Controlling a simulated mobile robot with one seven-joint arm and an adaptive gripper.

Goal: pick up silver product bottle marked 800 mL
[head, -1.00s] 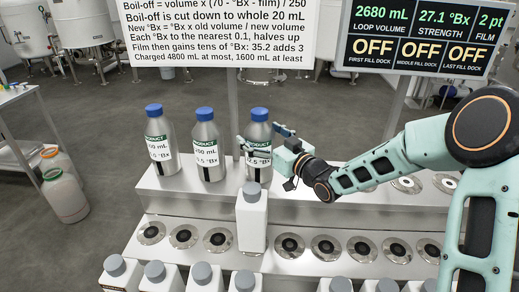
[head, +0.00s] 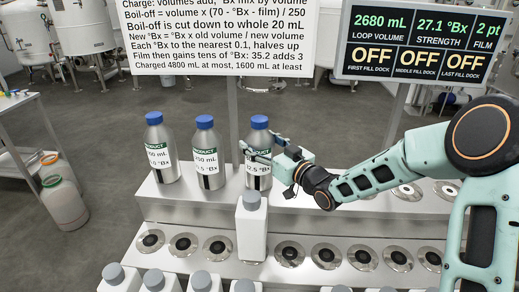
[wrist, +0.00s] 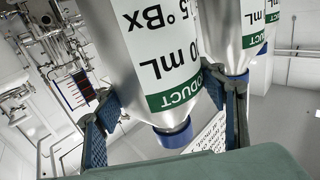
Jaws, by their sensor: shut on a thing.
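Three silver product bottles with blue caps stand upright on the upper shelf: the left bottle (head: 160,135), the middle bottle (head: 206,137) and the right bottle (head: 257,137). My gripper (head: 258,150) is shut on the right bottle, one finger on each side, at its upper part. In the wrist view this bottle (wrist: 150,50) appears upside down between the blue fingers (wrist: 165,118); its label reads "0 mL" with the front digits cut off. A neighbouring bottle (wrist: 232,40) is just past the right finger. The gripper covers the right bottle's volume marking in the head view.
A white grey-capped bottle (head: 251,228) stands directly in front of the held bottle. Several more line the front edge. Empty round docks (head: 290,253) lie along the lower step. A sign (head: 210,40) and a display (head: 412,40) are behind, with all three docks OFF.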

